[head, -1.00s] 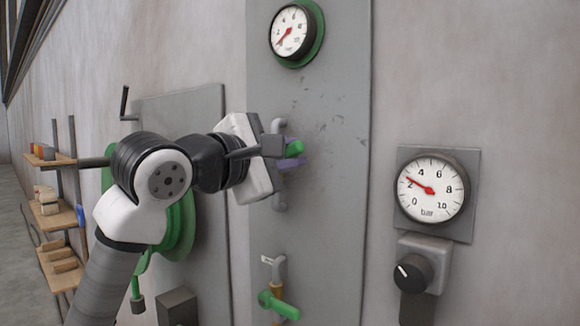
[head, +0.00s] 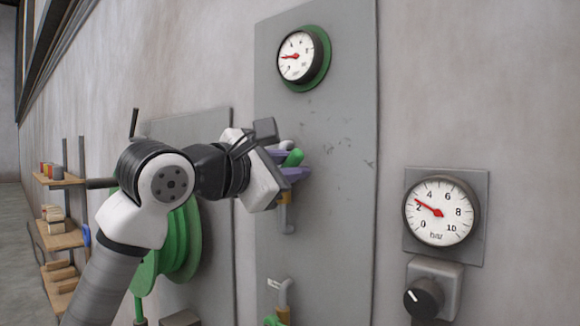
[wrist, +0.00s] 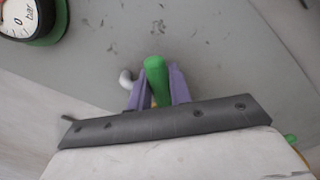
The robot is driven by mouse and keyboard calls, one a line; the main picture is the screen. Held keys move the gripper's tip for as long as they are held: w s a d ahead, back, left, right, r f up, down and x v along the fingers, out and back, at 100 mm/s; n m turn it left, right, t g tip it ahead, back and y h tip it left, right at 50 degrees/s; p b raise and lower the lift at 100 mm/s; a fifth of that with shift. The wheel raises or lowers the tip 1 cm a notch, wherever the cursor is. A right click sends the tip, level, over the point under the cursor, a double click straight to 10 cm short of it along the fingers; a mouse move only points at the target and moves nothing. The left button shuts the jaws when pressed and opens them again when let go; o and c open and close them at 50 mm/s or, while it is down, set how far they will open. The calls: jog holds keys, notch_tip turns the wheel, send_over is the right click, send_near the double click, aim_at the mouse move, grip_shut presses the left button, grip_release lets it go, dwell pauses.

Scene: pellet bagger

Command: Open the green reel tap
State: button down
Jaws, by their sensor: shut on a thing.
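My gripper (head: 292,165) has purple fingers, shut around the green handle (head: 294,157) of the upper tap on the grey wall panel (head: 330,130). The handle points outward between the fingers and also shows in the wrist view (wrist: 156,78). The tap's brass body (head: 285,198) and grey pipe below show beneath my gripper; the rest is hidden by it. A green-rimmed gauge (head: 300,55) sits above on the same panel, its red needle pointing left. The green hose reel (head: 180,245) is on the left, partly behind my arm.
A second tap (head: 281,310) stands lower on the panel, cut by the bottom edge. To the right are a bar gauge (head: 440,210) and a black knob (head: 424,298). Shelves (head: 60,228) with small items stand far left. The panel's right side is clear.

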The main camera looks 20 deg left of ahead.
jog(key=c, duration=1.3)
grip_release()
